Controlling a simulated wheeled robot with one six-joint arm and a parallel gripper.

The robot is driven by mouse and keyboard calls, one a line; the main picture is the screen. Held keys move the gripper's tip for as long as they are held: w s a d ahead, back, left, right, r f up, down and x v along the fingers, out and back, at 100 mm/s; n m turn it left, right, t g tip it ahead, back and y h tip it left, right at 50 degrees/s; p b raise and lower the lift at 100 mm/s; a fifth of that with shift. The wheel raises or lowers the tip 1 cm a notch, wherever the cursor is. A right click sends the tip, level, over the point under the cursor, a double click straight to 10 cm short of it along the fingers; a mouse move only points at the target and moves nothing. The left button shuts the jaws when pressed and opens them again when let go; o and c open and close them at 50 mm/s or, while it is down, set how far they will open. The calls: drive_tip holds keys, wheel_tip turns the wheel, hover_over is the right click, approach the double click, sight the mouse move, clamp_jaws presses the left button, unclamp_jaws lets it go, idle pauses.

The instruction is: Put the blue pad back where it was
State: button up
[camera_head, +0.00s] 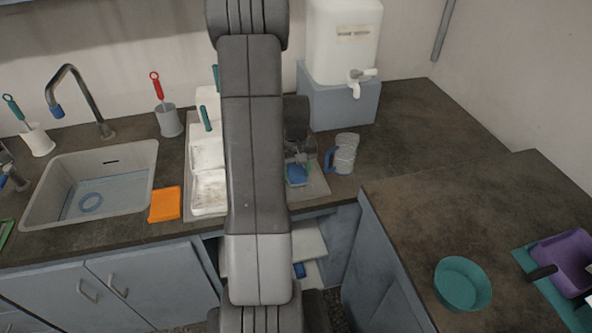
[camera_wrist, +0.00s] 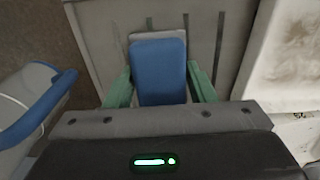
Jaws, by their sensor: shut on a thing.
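The blue pad (camera_head: 297,176) is in my gripper (camera_head: 298,167), low over the grey ridged tray (camera_head: 318,188) on the counter. In the wrist view the pad (camera_wrist: 160,68) stands between the two green fingertips (camera_wrist: 161,84), which close on its sides. A pale grey edge shows just beyond the pad's far end. I cannot tell whether the pad touches the tray. My arm hides part of the tray and the counter in the head view.
A mug with a blue handle (camera_head: 345,154) stands close to the right of the tray. Dirty white trays (camera_head: 209,190) lie to the left. A white water container (camera_head: 342,42) stands behind on a grey block. The counter right of the mug is clear.

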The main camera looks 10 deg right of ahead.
sight(296, 169)
drive_tip(key=shift+f, duration=0.15)
drive_tip(key=o, duration=0.9)
drive_tip(key=shift+o, duration=0.2)
wheel_tip(296, 169, up, 12)
drive_tip(key=shift+r, duration=0.2)
